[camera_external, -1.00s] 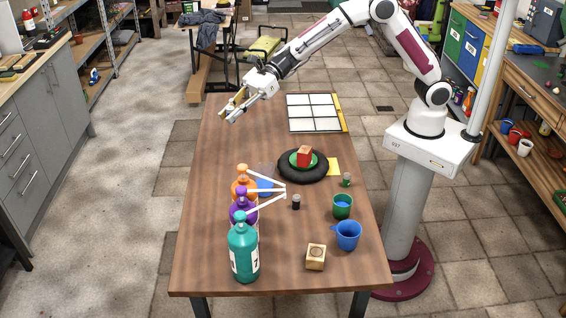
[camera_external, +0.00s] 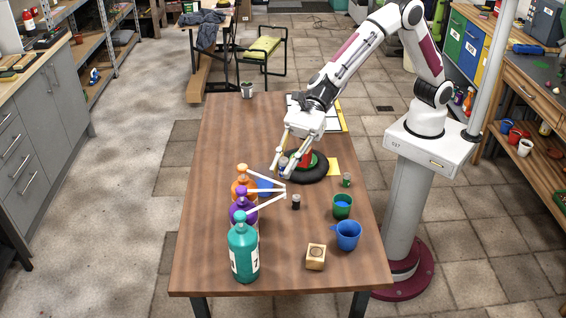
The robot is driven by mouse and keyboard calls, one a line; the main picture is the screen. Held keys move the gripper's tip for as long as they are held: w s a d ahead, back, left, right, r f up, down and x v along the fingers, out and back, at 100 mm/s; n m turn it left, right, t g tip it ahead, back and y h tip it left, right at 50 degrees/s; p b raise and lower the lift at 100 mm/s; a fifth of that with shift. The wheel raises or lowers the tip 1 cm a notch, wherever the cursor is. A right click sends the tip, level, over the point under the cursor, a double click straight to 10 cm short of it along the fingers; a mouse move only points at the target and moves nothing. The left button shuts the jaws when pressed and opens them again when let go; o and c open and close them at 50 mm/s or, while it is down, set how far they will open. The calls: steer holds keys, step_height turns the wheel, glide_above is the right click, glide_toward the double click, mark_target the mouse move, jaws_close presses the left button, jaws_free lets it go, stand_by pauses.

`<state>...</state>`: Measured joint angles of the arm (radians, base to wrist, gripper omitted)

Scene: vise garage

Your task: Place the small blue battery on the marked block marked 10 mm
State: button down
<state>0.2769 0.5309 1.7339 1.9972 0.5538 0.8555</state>
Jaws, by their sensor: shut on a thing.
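My gripper (camera_external: 282,173) is over the table, at the left edge of the black tire. It is shut on a small cylinder with blue on it, which looks like the small blue battery (camera_external: 283,163); the fingers partly hide it.
Pump bottles, orange, purple and teal (camera_external: 244,252), stand at left front, nozzles pointing right. A black battery (camera_external: 296,202), green battery (camera_external: 347,180), green cup (camera_external: 343,206) and blue mug (camera_external: 348,235) stand nearby. The tire (camera_external: 318,177) holds a red block.

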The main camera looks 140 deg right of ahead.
steer(key=a+n+y, duration=0.2)
steer(key=a, duration=1)
step_height(320, 180, down, 11)
steer(key=shift+s+m+g+h, duration=0.25)
steer(key=shift+m+g+h, duration=0.05)
steer(key=shift+d+f, duration=0.1)
glide_above(316, 252)
steer(key=shift+f, duration=3.1)
steer(key=shift+f, duration=1.85)
steer(key=shift+f, duration=0.1)
